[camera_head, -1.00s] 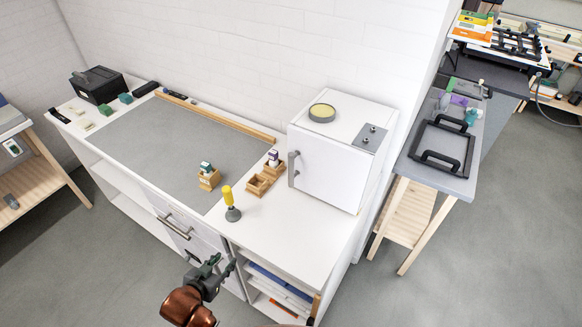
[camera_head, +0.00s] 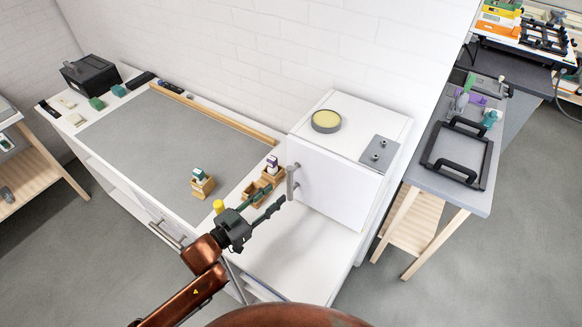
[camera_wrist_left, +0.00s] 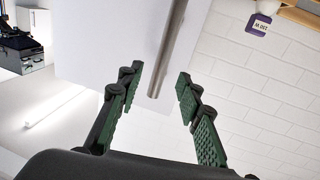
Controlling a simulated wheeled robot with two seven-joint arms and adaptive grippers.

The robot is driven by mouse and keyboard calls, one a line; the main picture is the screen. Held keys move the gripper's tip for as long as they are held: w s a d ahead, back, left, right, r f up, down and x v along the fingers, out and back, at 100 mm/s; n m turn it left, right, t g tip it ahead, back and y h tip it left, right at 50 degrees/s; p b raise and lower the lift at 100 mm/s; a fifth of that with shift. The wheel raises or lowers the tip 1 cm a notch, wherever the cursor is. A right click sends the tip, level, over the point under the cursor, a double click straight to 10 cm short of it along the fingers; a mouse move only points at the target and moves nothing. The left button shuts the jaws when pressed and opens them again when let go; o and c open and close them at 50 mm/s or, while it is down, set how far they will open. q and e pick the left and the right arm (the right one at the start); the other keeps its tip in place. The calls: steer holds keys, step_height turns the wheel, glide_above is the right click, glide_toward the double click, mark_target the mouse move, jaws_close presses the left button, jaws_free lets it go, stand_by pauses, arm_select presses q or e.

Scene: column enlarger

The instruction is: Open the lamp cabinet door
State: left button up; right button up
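The lamp cabinet (camera_head: 340,180) is a white box on the counter, its front door shut. A grey vertical bar handle (camera_head: 291,182) sits at the left edge of the door. My left gripper (camera_head: 276,203) is open and empty, just in front of the door and near the handle's lower end. In the left wrist view the handle (camera_wrist_left: 168,50) runs between and beyond the two green-padded fingers (camera_wrist_left: 158,90), apart from them. My right gripper is not in view.
A yellow-topped tin (camera_head: 326,121) and a grey plate with knobs (camera_head: 379,150) are on the cabinet top. Wooden holders with small bottles (camera_head: 202,183) stand left of the cabinet. Counter in front of the door is clear.

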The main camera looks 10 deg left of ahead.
mark_target(290, 181)
arm_select(q)
steer(key=shift+x, duration=4.15)
steer(key=shift+w+a, duration=0.1)
steer(key=c, duration=0.7)
jaws_close()
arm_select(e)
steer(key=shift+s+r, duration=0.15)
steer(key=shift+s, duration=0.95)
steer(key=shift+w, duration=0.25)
